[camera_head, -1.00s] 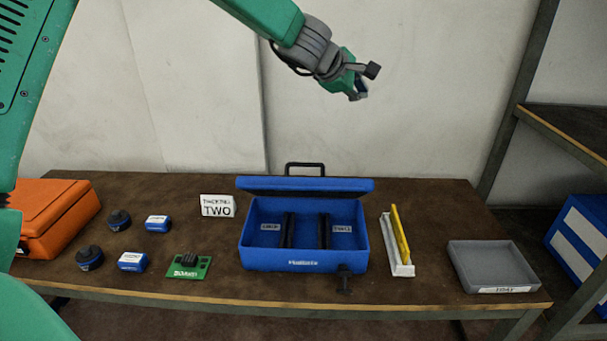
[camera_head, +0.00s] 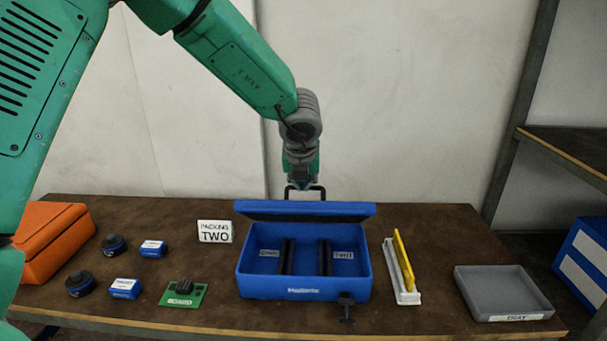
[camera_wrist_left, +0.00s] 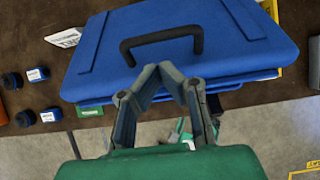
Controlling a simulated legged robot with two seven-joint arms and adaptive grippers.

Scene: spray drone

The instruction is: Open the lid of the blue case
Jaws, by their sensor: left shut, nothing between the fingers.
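The blue case (camera_head: 304,289) stands on the bench with its inside showing. Its lid (camera_head: 335,212) is raised at the back, seen nearly edge-on. A black handle (camera_head: 321,190) stands up behind the lid. In the left wrist view, the lid's outer face (camera_wrist_left: 225,45) fills the upper part, with the handle (camera_wrist_left: 160,38) on it. My left gripper (camera_head: 303,184) hangs down at the handle. In the left wrist view its shut, empty fingertips (camera_wrist_left: 160,70) are close to the handle; I cannot tell whether they touch. My right gripper is out of view.
An orange case (camera_head: 50,245), black and blue items, a green board (camera_head: 183,296) and a sign (camera_head: 214,232) lie left of the case. A yellow and white piece (camera_head: 403,265) and a grey tray (camera_head: 503,293) lie right. A shelf (camera_head: 570,150) stands at far right.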

